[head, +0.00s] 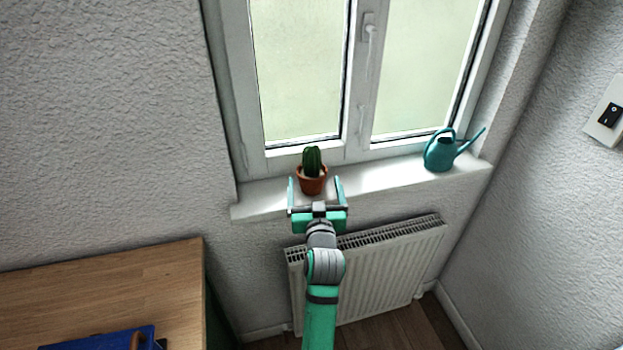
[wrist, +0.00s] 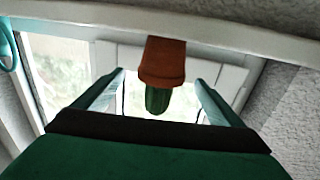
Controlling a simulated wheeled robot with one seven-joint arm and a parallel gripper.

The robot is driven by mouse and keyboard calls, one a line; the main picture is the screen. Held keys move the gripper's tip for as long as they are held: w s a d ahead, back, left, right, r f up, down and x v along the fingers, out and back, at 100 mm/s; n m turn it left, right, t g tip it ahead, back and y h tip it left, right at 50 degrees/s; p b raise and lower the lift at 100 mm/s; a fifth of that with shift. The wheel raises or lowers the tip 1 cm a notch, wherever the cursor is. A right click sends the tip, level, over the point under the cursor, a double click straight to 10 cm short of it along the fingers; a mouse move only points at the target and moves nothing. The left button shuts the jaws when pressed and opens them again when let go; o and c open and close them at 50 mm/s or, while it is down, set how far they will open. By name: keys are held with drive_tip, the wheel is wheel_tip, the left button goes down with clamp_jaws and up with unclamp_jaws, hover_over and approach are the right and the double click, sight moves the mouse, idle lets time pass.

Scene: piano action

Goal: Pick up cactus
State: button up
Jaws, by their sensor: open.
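The cactus (head: 312,162) is green and stands upright in a terracotta pot (head: 312,183) on the white window sill (head: 385,177). My gripper (head: 315,182) is open, with one finger to the left and one to the right of the pot. In the wrist view the picture is upside down; the pot (wrist: 163,62) and the cactus (wrist: 157,100) show between the two spread fingers of my gripper (wrist: 160,78). I see a gap on each side of the pot, and the fingers do not appear to grip it.
A teal watering can (head: 439,153) stands on the sill to the right. The window (head: 357,90) is close behind the pot. A white radiator (head: 385,265) is below the sill. A wooden desk (head: 140,285) is at lower left. The sill between pot and can is clear.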

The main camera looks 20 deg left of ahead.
sight(313, 179)
drive_tip(key=shift+x, duration=3.1)
drive_tip(key=shift+s+a, duration=0.1)
drive_tip(key=shift+a, duration=0.05)
drive_tip(key=c, duration=1.3)
drive_tip(key=shift+c, duration=0.8)
